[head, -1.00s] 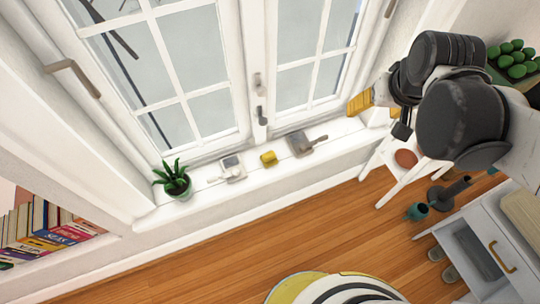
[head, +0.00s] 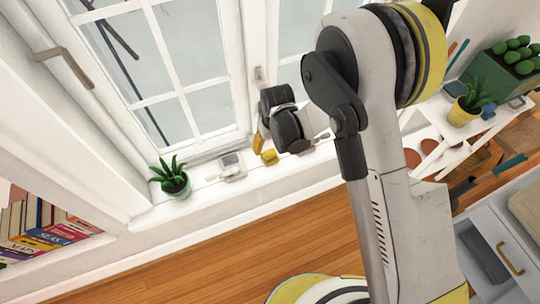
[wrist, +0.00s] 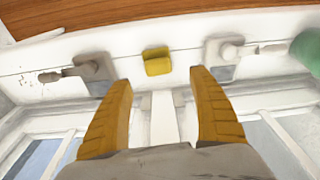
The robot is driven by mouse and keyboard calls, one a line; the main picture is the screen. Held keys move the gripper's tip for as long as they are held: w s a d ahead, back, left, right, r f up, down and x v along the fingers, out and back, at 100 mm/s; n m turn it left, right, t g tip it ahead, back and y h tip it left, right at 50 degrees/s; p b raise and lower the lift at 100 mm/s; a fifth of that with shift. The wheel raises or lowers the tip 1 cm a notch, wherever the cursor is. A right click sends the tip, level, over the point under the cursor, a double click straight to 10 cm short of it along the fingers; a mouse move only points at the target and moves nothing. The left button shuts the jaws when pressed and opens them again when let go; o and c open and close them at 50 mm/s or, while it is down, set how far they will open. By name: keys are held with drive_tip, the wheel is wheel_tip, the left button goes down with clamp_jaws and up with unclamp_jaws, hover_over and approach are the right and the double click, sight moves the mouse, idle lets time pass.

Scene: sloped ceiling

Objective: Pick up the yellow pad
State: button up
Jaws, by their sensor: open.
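The yellow pad (head: 269,157) is a small block lying on the white windowsill below the window. In the wrist view the yellow pad (wrist: 157,61) lies ahead of my gripper (wrist: 162,85), centred between the two yellow fingers and beyond their tips. My gripper is open and empty, with a clear gap between it and the pad. In the head view my gripper (head: 259,142) is close to the pad, just up and left of it in the picture. My wrist and arm hide part of the sill to the right.
A grey-white latch-like object (head: 231,167) and a potted plant (head: 173,178) stand left of the pad on the sill. Another grey item with a handle (wrist: 90,70) lies on the pad's other side. A shelf with plants (head: 465,105) stands at the right.

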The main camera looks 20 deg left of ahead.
sight(270, 152)
drive_tip(key=f+b, duration=0.1)
drive_tip(key=f, duration=0.2)
drive_tip(key=w+f+b, duration=0.1)
drive_tip(key=f+b, duration=0.1)
drive_tip(key=f, duration=0.1)
drive_tip(key=a+f+b, duration=0.1)
drive_tip(key=f, duration=0.2)
drive_tip(key=shift+w, duration=0.25)
drive_tip(key=shift+d, duration=0.1)
drive_tip(key=c, duration=1)
